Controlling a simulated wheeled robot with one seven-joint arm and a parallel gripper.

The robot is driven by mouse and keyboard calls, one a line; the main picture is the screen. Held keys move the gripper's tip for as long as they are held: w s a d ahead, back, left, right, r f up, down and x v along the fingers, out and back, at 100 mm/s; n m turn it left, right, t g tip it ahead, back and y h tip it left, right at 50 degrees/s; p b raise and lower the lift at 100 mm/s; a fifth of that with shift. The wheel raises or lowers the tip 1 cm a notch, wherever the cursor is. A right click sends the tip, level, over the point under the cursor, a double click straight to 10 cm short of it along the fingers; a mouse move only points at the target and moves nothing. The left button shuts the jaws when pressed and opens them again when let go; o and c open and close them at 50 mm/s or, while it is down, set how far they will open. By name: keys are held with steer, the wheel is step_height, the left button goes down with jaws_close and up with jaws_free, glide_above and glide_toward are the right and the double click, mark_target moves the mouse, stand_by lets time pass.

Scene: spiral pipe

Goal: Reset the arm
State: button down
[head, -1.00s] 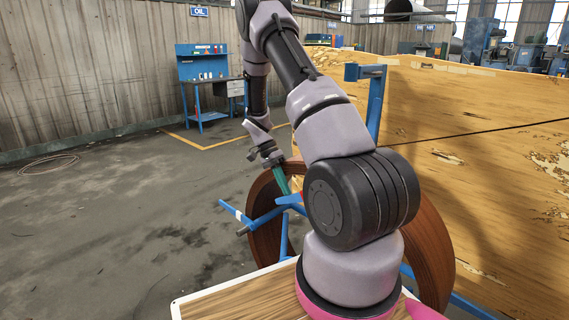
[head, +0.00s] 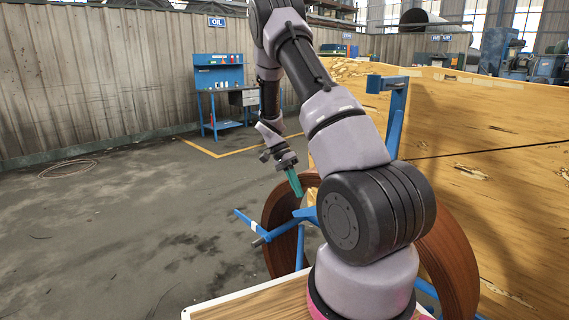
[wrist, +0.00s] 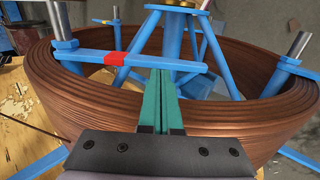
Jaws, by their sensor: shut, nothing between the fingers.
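My gripper (head: 293,181) has green fingers and hangs from my arm, pointing down over the coil stand. In the wrist view the two green fingers (wrist: 161,100) lie together with nothing between them. They point toward a blue bar with a red band (wrist: 115,58) at the coil's near rim. I cannot tell whether they touch it. The brown spiral pipe coil (wrist: 75,95) rings a blue stand (wrist: 190,45). In the head view the coil (head: 281,255) is partly hidden behind my arm.
A large wooden panel (head: 500,190) rises at the right, close to the coil. A blue post (head: 396,125) stands behind my arm. A blue workbench (head: 222,95) is at the far wall. The floor (head: 110,240) at the left is open.

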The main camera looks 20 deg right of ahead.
steer(key=v, duration=1)
steer(key=shift+r, duration=0.2)
steer(key=s+a+r+n+t+y, duration=0.1)
steer(key=s+a+r+n+t, duration=0.15)
steer(key=s+r, duration=0.45)
steer(key=s+a+r+n+t+y, duration=0.2)
steer(key=s+a+r+t, duration=0.15)
steer(key=r, duration=0.75)
steer(key=s+a+r+n+t, duration=0.2)
steer(key=s+a+r+t, duration=0.1)
steer(key=s, duration=0.4)
steer(key=s+a+r+n+t+y, duration=0.1)
steer(key=s+a+r+n+t, duration=0.2)
steer(key=s, duration=0.4)
steer(key=shift+s+a+r+t, duration=0.25)
steer(key=shift+a+r+t, duration=0.05)
steer(key=shift+r+t, duration=0.55)
